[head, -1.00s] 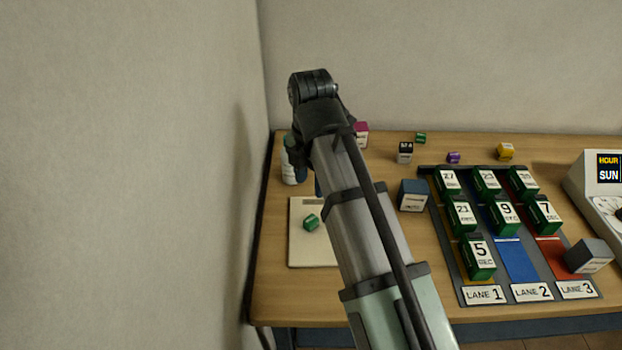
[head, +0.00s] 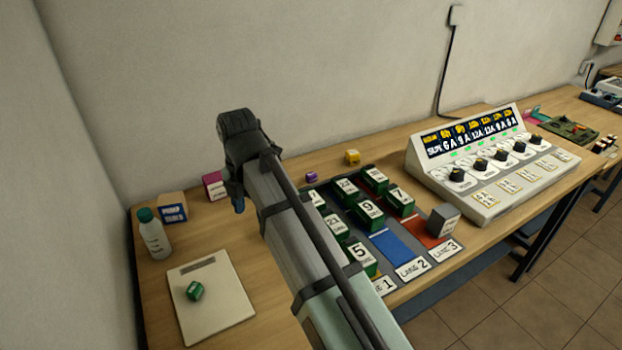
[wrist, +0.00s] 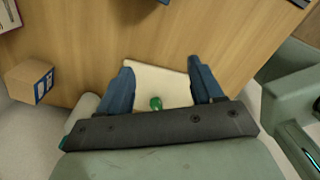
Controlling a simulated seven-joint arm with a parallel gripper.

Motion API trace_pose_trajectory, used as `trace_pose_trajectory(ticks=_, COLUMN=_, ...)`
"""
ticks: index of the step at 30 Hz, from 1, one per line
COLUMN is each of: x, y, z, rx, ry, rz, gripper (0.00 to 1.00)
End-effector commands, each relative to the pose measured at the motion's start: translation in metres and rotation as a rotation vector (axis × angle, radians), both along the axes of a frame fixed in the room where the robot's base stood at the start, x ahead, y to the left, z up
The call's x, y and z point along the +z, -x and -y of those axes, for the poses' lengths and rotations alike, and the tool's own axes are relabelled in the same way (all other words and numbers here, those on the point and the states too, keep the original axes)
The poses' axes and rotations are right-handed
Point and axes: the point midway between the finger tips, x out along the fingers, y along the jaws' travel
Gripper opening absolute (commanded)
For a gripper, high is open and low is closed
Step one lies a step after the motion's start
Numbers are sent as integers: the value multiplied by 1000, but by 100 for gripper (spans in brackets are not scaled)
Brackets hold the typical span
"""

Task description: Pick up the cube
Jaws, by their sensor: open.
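A white bottle (head: 155,238), a cardboard box (head: 172,208) and a magenta box (head: 214,186) stand behind the board. Right of my arm are a lane rack (head: 358,282) with several green blocks, a grey box (head: 444,221) and a dial console (head: 497,180). A wall bounds the left.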

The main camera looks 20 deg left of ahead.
Motion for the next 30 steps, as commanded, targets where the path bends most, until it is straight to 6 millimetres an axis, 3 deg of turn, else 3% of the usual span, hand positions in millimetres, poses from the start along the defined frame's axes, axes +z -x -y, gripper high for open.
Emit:
trace_pose_trajectory(ticks=1, x=0, y=-24, z=7, rx=-35, ry=4, rz=-4, gripper=66)
trace_pose_trajectory(ticks=6, x=-1, y=-90, z=35, rx=-131, ry=15, rz=-16, gripper=66)
trace_pose_trajectory(ticks=19, x=-3, y=-224, z=84, rx=-383, ry=29, rz=-28, gripper=66)
trace_pose_trajectory(ticks=24, x=-2, y=-273, z=87, rx=-597, ry=32, rz=-20, gripper=66)
trace_pose_trajectory(ticks=30, x=1, y=-304, z=72, rx=-845, ry=32, rz=-4, gripper=66)
